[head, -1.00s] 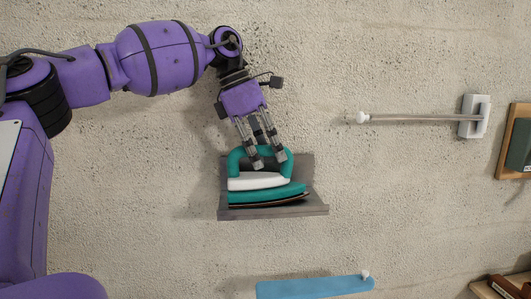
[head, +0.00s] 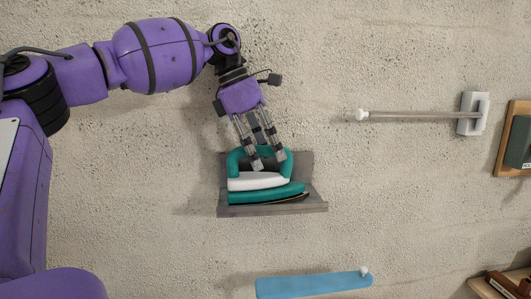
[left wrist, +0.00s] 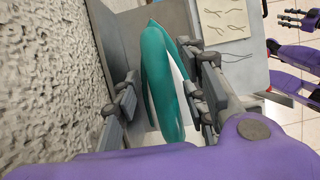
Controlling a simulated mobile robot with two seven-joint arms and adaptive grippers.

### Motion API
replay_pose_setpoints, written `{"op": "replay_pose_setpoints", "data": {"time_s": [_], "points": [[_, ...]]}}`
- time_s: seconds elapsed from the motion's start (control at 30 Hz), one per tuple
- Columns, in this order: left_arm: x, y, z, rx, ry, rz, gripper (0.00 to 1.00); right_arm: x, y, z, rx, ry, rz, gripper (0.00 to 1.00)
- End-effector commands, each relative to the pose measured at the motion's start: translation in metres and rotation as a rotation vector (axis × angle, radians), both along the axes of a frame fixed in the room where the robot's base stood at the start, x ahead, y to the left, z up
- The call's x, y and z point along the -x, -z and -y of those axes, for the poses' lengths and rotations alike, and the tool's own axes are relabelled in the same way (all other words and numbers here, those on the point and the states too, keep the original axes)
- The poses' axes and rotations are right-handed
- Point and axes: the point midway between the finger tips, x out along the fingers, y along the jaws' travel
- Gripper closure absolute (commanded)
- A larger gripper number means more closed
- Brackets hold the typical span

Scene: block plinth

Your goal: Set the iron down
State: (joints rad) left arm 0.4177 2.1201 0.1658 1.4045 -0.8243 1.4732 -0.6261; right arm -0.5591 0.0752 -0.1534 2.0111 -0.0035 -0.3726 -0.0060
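The iron (head: 265,183) is teal with a white body section and a dark soleplate. It sits upright at the grey ledge (head: 305,209) in the head view, its sole at or very near the ledge surface. My left gripper (head: 268,161) comes down from above with its fingers on both sides of the handle, shut on it. In the left wrist view the teal handle (left wrist: 158,75) lies between the two finger pads. Part of my right arm shows at that view's right edge with its gripper (left wrist: 290,18), too small to judge.
A rod on a white mount (head: 420,117) stands out at the right. A blue bar (head: 312,285) lies below the ledge. A wood-framed panel (head: 515,145) is at the right edge. The rough pale surface around the ledge is mostly clear.

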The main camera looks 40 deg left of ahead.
Motion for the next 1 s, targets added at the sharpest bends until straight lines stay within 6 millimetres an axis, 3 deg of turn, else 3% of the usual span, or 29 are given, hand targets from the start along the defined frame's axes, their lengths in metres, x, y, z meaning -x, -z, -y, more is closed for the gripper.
{"op": "replay_pose_setpoints", "data": {"time_s": [0.5,0.7,1.0], "points": [[0.028,-0.093,-0.026,-0.001,-0.003,0.002,0.61,0.000,0.000,0.000,0.001,-0.001,0.000,0.60],[0.032,-0.106,-0.029,0.000,-0.001,0.000,0.61,-0.001,-0.001,0.000,0.000,0.000,0.002,0.60],[0.033,-0.107,-0.029,0.001,0.000,0.001,0.61,-0.001,-0.001,0.000,0.000,0.000,0.002,0.60]]}}
